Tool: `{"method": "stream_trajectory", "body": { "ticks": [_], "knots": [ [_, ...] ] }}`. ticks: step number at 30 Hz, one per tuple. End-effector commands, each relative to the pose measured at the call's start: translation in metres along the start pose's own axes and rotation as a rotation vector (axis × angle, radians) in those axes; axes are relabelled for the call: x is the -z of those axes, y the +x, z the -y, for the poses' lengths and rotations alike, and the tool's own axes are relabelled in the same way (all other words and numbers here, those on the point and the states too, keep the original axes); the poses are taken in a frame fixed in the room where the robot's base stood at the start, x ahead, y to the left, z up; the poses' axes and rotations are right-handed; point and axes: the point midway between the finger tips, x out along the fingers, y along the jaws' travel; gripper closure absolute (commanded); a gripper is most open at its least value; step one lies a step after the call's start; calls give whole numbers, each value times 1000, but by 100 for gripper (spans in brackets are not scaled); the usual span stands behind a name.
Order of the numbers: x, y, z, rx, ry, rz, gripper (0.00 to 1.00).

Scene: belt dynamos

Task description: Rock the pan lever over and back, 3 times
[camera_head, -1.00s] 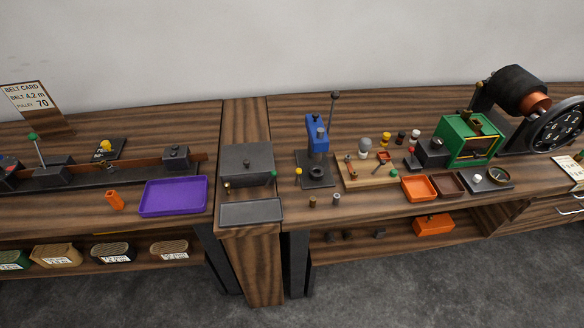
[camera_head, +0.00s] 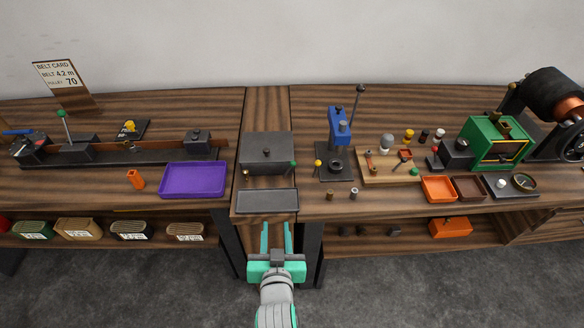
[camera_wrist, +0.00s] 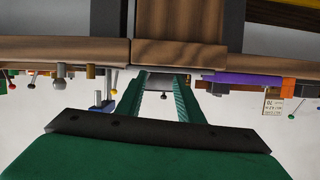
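A short lever with a green knob (camera_head: 293,164) is at the box's right side. A taller green-knobbed lever (camera_head: 65,126) stands on the long left-hand device; no label shows which is the pan lever. My gripper (camera_head: 276,226) is in front of the middle counter's front edge, below the pan in the picture. Its two green fingers (camera_wrist: 158,78) are apart with nothing between them. It touches no lever.
A purple tray (camera_head: 192,193) and an orange piece (camera_head: 136,179) are left of the pan. A blue press (camera_head: 337,128) with a tall black-knobbed lever (camera_head: 357,108) and small pegs are to the right. The counter's front edge (camera_wrist: 175,53) is close in the wrist view.

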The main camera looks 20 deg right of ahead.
Motion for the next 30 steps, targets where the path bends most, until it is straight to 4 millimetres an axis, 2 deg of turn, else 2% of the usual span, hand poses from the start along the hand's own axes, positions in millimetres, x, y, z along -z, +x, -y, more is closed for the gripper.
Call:
{"method": "stream_trajectory", "body": {
  "ticks": [1, 6, 12, 15, 20, 23, 30],
  "knots": [
    [19, 9, -3, -17, 16, -9, 66],
    [66, 28, -14, -76, 76, 4, 66],
    [104, 37, -25, -124, 133, 17, 66],
    [113, 38, -28, -137, 150, 21, 66],
    [118, 44, -30, -144, 159, 25, 66],
    [116, 55, -31, -144, 158, 28, 66],
    [115, 96, -38, -145, 158, 27, 66]
  ]
}}
